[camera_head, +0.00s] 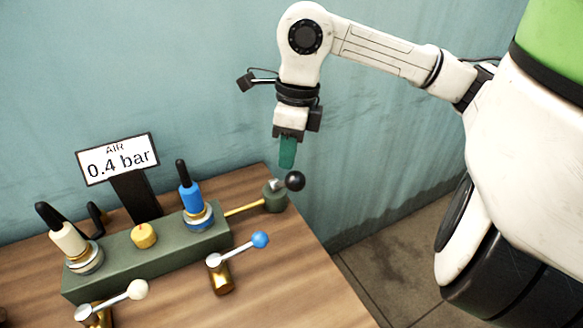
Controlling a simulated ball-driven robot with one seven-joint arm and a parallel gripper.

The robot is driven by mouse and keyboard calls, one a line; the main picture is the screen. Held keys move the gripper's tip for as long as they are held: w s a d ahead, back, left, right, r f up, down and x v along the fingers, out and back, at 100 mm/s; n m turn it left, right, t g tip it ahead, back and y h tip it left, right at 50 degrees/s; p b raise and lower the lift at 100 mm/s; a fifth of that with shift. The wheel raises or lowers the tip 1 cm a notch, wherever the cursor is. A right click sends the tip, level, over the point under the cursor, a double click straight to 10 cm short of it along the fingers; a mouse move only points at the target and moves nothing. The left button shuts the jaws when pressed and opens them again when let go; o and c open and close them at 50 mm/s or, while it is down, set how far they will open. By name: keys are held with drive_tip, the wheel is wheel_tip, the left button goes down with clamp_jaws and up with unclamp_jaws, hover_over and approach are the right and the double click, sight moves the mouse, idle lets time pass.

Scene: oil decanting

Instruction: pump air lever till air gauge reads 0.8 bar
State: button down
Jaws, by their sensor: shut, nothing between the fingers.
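The air gauge sign (118,159) stands behind the green manifold block and reads "AIR 0.4 bar". The air lever (293,181) has a black ball knob on a short arm, on a small green body at the right end of the block, joined to it by a brass rod. My gripper (287,166) points down with its teal fingers together and empty. In the picture its tips are just above the black knob. I cannot tell whether they touch it.
The green block (150,258) carries a cream-capped fitting (68,238), a blue-capped fitting (191,199) and a brass knob (144,235). Brass valves with a white-knobbed handle (137,290) and a blue-knobbed handle (260,240) stand in front. The wooden table (300,285) is clear at the right.

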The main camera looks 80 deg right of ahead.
drive_tip(key=shift+w+d+r, duration=0.3)
drive_tip(key=shift+d+r, duration=0.05)
drive_tip(key=shift+r, duration=0.15)
drive_tip(key=d+r, duration=0.1)
drive_tip(key=w+r, duration=0.1)
drive_tip(key=w+d+r+p, duration=0.1)
drive_tip(key=shift+w+d+r, duration=0.2)
drive_tip(key=shift+d+r, duration=0.1)
idle(0.3)
drive_tip(key=shift+s, duration=0.1)
idle(0.8)
